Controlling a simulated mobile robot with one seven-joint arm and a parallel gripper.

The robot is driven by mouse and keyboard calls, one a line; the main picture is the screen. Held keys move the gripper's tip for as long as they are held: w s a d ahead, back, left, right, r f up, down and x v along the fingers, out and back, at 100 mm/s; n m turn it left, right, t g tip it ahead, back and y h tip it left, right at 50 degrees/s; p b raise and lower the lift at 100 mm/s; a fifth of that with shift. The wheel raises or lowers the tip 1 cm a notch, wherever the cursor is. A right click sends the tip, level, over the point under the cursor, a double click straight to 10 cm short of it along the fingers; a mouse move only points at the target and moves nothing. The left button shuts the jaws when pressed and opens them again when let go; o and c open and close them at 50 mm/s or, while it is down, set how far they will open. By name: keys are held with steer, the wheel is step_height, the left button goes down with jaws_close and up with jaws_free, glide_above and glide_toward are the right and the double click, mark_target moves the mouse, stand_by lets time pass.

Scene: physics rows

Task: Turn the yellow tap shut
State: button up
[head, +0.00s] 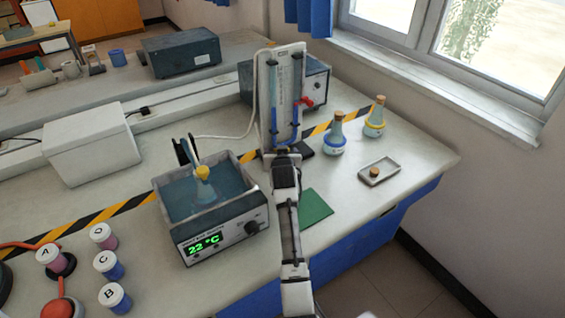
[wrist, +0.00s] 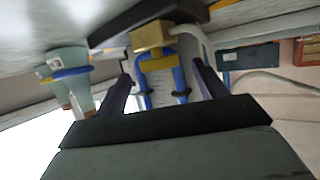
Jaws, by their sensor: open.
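A white upright board (head: 283,75) with two blue tubes stands at the back of the bench, with a red part (head: 306,101) on its right side. In the wrist view, which is upside down, a brass-yellow block (wrist: 152,36) and a flatter yellow piece (wrist: 160,63) sit at the blue tubes; I cannot tell for sure which is the tap handle. My gripper (wrist: 161,66) is open, its dark fingers on either side of the yellow piece and tubes. Contact is unclear. In the head view my arm hides the yellow parts, and my gripper (head: 284,160) is before the board's foot.
A water bath (head: 213,229) reading 22 °C, with a flask (head: 204,188) in it, stands left of my arm. Two corked flasks (head: 336,141) (head: 374,123) and a small tray (head: 391,168) stand to the right. A green mat (head: 316,208) lies beside my arm.

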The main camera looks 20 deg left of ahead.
steer(key=b+v, duration=0.3)
steer(key=v, duration=0.9)
steer(key=shift+s, duration=0.3)
steer(key=shift+d, duration=0.1)
